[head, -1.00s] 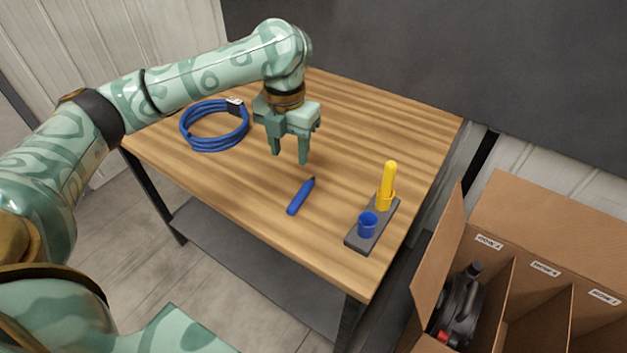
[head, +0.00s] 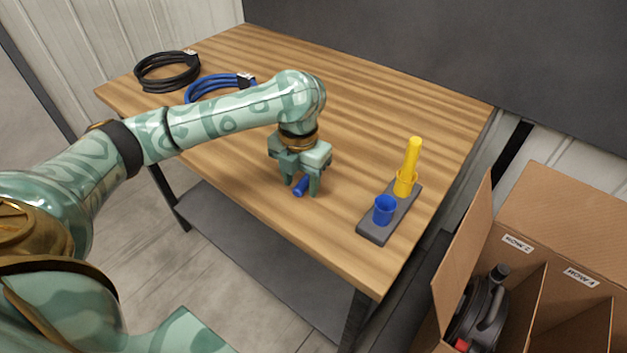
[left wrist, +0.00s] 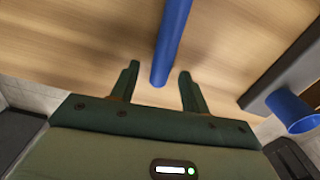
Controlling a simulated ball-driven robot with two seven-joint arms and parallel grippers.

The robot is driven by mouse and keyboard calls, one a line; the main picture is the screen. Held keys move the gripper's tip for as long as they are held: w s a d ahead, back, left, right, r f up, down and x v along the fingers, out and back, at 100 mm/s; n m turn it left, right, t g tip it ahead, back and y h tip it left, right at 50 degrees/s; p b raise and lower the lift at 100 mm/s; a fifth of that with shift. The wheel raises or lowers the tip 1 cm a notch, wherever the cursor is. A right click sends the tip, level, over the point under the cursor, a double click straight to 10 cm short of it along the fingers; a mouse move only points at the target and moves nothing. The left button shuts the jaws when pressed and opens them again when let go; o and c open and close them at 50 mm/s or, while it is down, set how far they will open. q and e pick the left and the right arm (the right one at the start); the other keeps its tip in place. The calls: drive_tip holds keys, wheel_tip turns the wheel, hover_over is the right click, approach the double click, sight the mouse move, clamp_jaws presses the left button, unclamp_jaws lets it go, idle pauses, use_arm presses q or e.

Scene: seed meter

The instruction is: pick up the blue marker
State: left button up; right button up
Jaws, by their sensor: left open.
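The blue marker (head: 300,188) lies on the wooden table, mostly hidden behind my left gripper in the head view. My left gripper (head: 301,192) points down over it, with one finger on each side. In the left wrist view the marker (left wrist: 172,45) runs from the top edge down between the two open fingers of the gripper (left wrist: 158,78). Clear gaps show on both sides of the marker there. My right gripper is not in view.
A dark holder (head: 372,236) with a blue cup (head: 384,211) and an upright yellow marker (head: 411,160) stands to the right. A black cable coil (head: 168,72) and a blue cable coil (head: 215,82) lie at the back left. A cardboard box (head: 580,215) with compartments stands right of the table.

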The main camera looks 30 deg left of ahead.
use_arm(q)
drive_tip(key=shift+f, duration=0.2)
drive_tip(key=shift+c, duration=0.4)
clamp_jaws()
